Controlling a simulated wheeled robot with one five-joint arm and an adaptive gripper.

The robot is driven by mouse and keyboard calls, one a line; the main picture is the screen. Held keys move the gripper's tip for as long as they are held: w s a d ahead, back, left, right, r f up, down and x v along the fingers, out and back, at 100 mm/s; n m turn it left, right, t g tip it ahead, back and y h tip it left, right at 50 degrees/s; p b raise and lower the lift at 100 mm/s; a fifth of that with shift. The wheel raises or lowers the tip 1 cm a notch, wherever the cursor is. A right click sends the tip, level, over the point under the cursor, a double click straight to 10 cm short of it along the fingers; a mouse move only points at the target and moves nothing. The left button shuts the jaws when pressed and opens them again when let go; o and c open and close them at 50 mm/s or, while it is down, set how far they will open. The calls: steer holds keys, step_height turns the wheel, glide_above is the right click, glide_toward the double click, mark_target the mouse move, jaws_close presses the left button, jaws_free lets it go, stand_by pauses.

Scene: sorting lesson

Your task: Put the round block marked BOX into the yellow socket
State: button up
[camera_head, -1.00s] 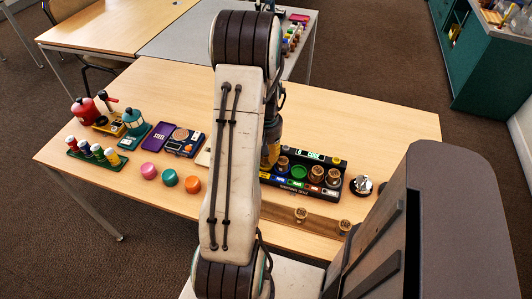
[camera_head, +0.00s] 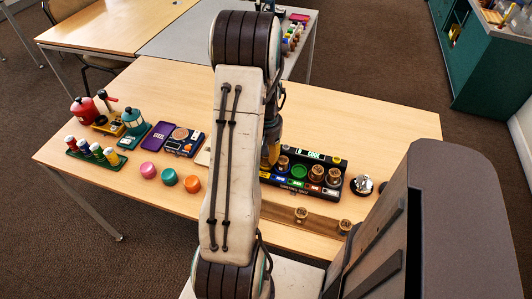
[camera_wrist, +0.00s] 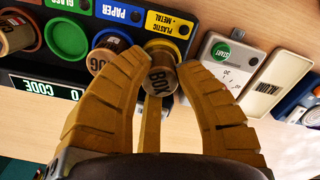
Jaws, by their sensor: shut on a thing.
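The round block marked BOX (camera_wrist: 159,80) is between the fingertips of my gripper (camera_wrist: 162,68) in the wrist view. The gripper is shut on it. The yellow socket (camera_wrist: 178,47), labelled PLASTIC + METAL, is right at the block's far end, and part of its yellow ring shows. I cannot tell whether the block is seated in it or just above it. In the head view my gripper (camera_head: 271,150) is at the left end of the dark socket rack (camera_head: 322,157), and my arm hides the block and yellow socket there.
The blue socket beside it holds a wooden block (camera_wrist: 104,60). The green socket (camera_wrist: 67,38) is empty. More blocks stand in the rack and on a wooden strip (camera_head: 318,223) in front. A START panel (camera_wrist: 225,55) is close on the other side.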

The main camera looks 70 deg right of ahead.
steer(key=shift+f+b, duration=0.3)
steer(key=shift+f, duration=0.1)
steer(key=o, duration=0.5)
steer(key=shift+o, duration=0.2)
steer(key=shift+r, duration=0.15)
step_height(320, 180, up, 11)
steer(key=p, duration=0.8)
stand_by(0.5)
steer(key=shift+r+p, duration=2.2)
steer(key=shift+r, duration=0.7)
